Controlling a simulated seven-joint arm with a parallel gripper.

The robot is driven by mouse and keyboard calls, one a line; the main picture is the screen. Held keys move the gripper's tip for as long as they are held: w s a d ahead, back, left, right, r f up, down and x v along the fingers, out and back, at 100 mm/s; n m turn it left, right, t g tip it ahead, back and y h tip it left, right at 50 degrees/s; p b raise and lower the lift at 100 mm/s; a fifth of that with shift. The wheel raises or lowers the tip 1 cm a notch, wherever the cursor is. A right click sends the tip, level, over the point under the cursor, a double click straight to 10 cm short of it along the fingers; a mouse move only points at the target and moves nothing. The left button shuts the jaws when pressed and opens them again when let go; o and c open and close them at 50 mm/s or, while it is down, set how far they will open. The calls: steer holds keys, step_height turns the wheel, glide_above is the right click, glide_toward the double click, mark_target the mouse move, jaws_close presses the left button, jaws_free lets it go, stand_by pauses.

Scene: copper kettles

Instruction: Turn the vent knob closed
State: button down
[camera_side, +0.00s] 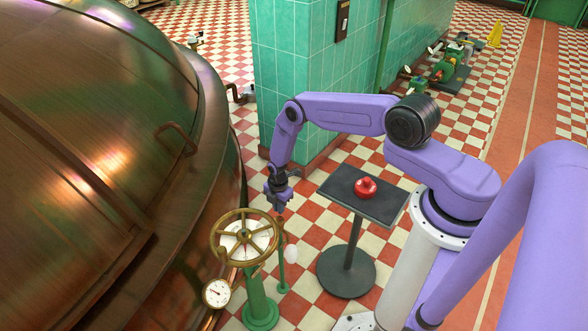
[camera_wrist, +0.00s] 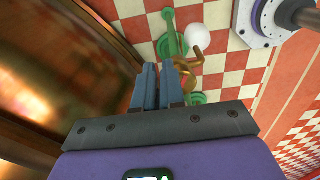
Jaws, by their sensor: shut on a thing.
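My gripper (camera_side: 279,204) points down above a thin green post (camera_side: 281,272), just right of the brass handwheel (camera_side: 216,246). Its jaws (camera_wrist: 160,72) are close together and shut on a small brass fitting (camera_side: 281,224) at the post's top. The fitting's bent brass part shows beside the jaw tips in the wrist view (camera_wrist: 192,68). The jaws hide where they grip it, and I cannot tell how far it is turned. No label shows which part is the vent knob. A white ball (camera_side: 291,253) hangs beside the post.
A large copper kettle (camera_side: 90,160) fills the left. A gauge (camera_side: 216,293) and green pedestal (camera_side: 260,308) stand near the handwheel. A red knob-like object (camera_side: 365,187) sits on a dark stand (camera_side: 345,205) to the right. A green tiled pillar (camera_side: 305,70) rises behind.

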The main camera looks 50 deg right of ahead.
steer(key=shift+s+d+f, duration=0.1)
steer(key=shift+s+f, duration=0.2)
steer(key=shift+s, duration=0.2)
steer(key=shift+s+f, duration=0.25)
steer(key=shift+s, duration=0.25)
steer(key=shift+s+d, duration=0.15)
steer(key=shift+s, duration=0.9)
steer(key=shift+w+a+r, duration=0.1)
steer(key=shift+w+a, duration=0.1)
steer(key=shift+a, duration=0.25)
steer(key=shift+d, duration=0.15)
steer(key=shift+s+d+r, duration=0.15)
steer(key=shift+s+r, duration=0.05)
steer(key=shift+r, duration=1.3)
steer(key=shift+s+d+r, duration=0.1)
steer(key=shift+s+r, duration=0.05)
steer(key=shift+r, duration=1.3)
